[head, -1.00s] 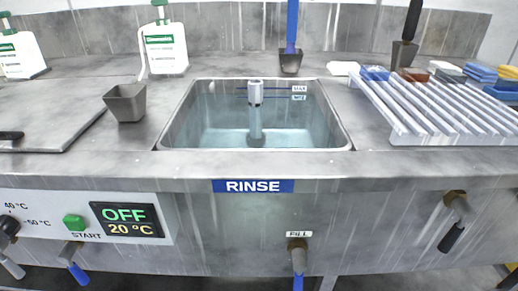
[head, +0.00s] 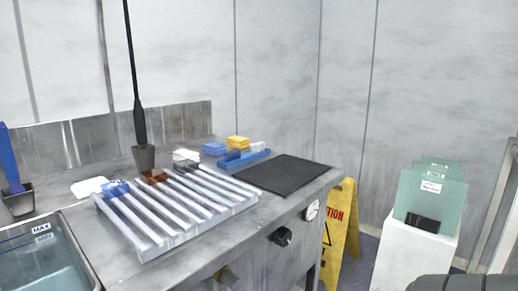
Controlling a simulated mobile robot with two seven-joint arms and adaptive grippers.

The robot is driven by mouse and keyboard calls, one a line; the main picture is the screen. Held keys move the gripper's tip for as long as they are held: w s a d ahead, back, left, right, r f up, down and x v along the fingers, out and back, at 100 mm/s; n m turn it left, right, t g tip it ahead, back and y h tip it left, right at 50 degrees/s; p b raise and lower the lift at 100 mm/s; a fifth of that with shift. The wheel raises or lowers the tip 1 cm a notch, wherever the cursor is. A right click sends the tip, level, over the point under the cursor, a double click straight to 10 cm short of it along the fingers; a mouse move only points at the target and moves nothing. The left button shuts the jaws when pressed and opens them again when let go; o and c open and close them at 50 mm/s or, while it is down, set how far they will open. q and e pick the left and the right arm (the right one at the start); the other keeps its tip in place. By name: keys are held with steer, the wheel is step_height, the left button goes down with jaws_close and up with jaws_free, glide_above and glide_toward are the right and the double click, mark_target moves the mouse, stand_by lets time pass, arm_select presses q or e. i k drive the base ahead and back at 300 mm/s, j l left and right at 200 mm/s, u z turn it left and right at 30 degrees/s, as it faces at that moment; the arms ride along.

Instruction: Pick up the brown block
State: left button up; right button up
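The brown block (head: 153,176) is a small, flat, reddish-brown piece at the back edge of a white slatted rack (head: 180,210), to the right of the sink in the head view. It sits just in front of the grey head of a black-handled tool (head: 139,122), which partly crowds it. A blue block (head: 117,187) lies to its left on the rack and a dark block (head: 187,166) to its right. Neither of my grippers shows in the head view.
A rinse sink (head: 45,255) is at lower left. White pads (head: 186,155), blue pads (head: 214,148), yellow sponges (head: 238,142), a blue tray (head: 246,159) and a black mat (head: 283,175) lie rightward. A yellow caution sign (head: 344,225) stands beyond the bench end.

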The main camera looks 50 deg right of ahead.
mark_target(258, 147)
steer(key=l, duration=0.75)
steer(key=k+l+u, duration=0.15)
steer(key=l, duration=1.35)
